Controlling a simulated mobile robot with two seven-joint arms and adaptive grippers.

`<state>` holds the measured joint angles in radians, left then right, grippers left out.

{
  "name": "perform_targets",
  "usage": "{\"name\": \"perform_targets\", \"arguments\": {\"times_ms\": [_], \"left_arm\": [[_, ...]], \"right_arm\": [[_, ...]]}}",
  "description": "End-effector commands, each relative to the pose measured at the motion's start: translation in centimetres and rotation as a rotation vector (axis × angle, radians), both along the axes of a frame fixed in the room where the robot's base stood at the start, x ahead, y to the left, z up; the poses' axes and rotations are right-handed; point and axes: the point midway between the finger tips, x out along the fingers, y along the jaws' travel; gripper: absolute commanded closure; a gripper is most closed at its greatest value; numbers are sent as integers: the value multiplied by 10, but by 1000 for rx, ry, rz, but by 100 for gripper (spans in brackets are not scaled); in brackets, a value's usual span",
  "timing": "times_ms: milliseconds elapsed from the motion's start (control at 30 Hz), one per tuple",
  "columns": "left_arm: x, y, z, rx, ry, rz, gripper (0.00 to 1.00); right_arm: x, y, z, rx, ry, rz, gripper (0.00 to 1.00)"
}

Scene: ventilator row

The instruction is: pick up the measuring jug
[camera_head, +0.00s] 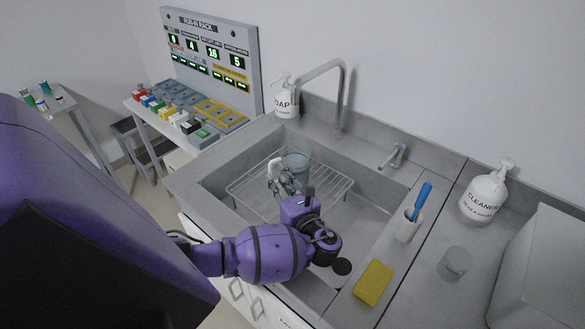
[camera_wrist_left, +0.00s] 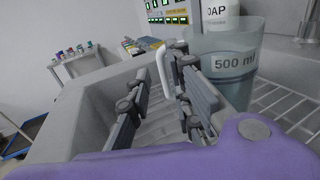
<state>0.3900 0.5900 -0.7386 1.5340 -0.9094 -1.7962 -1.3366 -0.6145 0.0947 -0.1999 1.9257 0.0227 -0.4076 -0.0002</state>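The measuring jug (camera_head: 297,162) is translucent blue-grey and stands upright on the wire rack in the sink. In the left wrist view the jug (camera_wrist_left: 228,72) carries a "500 ml" label, and its pale handle (camera_wrist_left: 162,66) points left. My left gripper (camera_head: 284,181) is at the jug's near left side and hides part of it in the head view. In the left wrist view its fingers (camera_wrist_left: 164,78) are apart, with the handle showing in the gap between them. I cannot tell whether either finger touches the handle. My right gripper is not in view.
The wire rack (camera_head: 331,182) spans the left of the sink. The tap (camera_head: 342,95) rises behind. A soap bottle (camera_head: 285,98) stands at the back rim. On the right are a cup with a blue brush (camera_head: 408,226), a yellow sponge (camera_head: 374,282) and a cleaner bottle (camera_head: 483,196).

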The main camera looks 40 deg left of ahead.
Motion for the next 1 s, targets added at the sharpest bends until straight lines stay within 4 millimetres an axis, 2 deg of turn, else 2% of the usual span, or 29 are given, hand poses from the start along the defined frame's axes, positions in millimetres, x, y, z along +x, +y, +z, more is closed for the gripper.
{"name": "perform_targets", "arguments": {"times_ms": [400,667,833,1000], "left_arm": [[27,48,4,-1,-4,1,81],[28,51,3,-2,-2,0,81],[28,51,3,-2,-2,0,100],[28,51,3,-2,-2,0,100]], "right_arm": [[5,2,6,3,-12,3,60],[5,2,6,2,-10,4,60],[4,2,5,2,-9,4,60],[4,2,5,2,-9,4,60]]}}
